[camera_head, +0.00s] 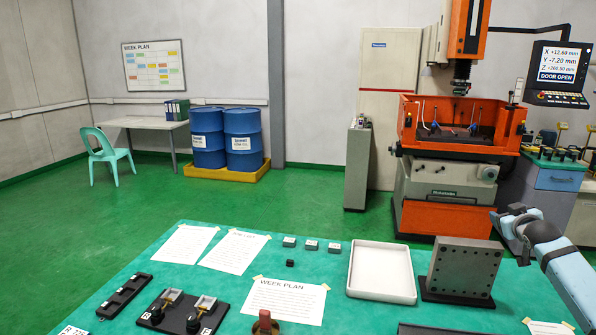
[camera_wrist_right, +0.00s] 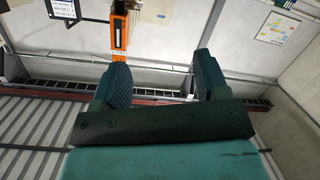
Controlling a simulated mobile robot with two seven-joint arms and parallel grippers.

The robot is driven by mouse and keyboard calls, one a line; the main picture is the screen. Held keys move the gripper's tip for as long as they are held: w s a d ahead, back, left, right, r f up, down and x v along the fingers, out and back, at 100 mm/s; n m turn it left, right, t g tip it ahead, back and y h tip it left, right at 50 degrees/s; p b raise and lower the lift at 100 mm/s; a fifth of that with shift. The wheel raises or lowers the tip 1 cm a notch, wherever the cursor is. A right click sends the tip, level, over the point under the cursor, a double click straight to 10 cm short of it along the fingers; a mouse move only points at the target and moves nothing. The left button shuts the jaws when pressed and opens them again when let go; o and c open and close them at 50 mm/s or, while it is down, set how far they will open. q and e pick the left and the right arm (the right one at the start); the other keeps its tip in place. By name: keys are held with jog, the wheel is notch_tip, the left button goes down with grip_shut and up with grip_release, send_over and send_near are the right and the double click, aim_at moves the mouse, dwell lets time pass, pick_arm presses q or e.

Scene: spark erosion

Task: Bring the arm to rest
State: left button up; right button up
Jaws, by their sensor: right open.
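My right arm (camera_head: 568,275) comes in from the lower right in the head view. Its right gripper (camera_head: 507,222) is held up beside the grey upright plate, over the right side of the green table (camera_head: 130,290). In the right wrist view the two fingers of the right gripper (camera_wrist_right: 163,80) stand wide apart with nothing between them. They point toward the walls and the orange machine column (camera_wrist_right: 122,30). My left gripper is not in view.
On the table are an empty white tray (camera_head: 381,271), a grey upright plate (camera_head: 464,267), papers (camera_head: 285,299), small blocks (camera_head: 311,244) and dark fixtures (camera_head: 125,296). The orange machine (camera_head: 455,122) stands behind. A monitor (camera_head: 562,66) hangs at right.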

jog(key=s+a+f+n+y, duration=0.2)
jog(key=s+a+f, duration=0.4)
jog(key=a+f, duration=0.35)
jog(key=s+a+f+n+g+y, duration=0.1)
jog(key=s+a+f+y, duration=0.1)
jog(key=s+a+f, duration=0.55)
jog(key=s+a+f+n+y, duration=0.15)
jog(key=s+a+f, duration=0.25)
jog(key=a+f, duration=0.7)
jog(key=s+a+f, duration=0.2)
jog(key=s+a, duration=0.1)
jog(key=s, duration=0.1)
jog(key=s+a+f+g+y, duration=0.1)
jog(key=s+a+f, duration=0.1)
jog(key=s, duration=0.3)
jog(key=s+a+f+m+g, duration=0.1)
jog(key=s+a+f, duration=0.2)
jog(key=s+a, duration=0.1)
jog(key=shift+s+a+y, duration=0.2)
jog(key=shift+s+y, duration=0.05)
jog(key=shift+s, duration=0.5)
jog(key=s+a+p, duration=0.1)
jog(key=s+a, duration=0.2)
jog(key=s, duration=0.3)
jog(key=s+a+m+g, duration=0.1)
jog(key=s+a, duration=0.2)
jog(key=s, duration=0.3)
jog(key=shift+s+a+r+y+p, duration=0.15)
jog(key=shift+a+r+y+p, duration=0.25)
jog(key=shift+r, duration=0.05)
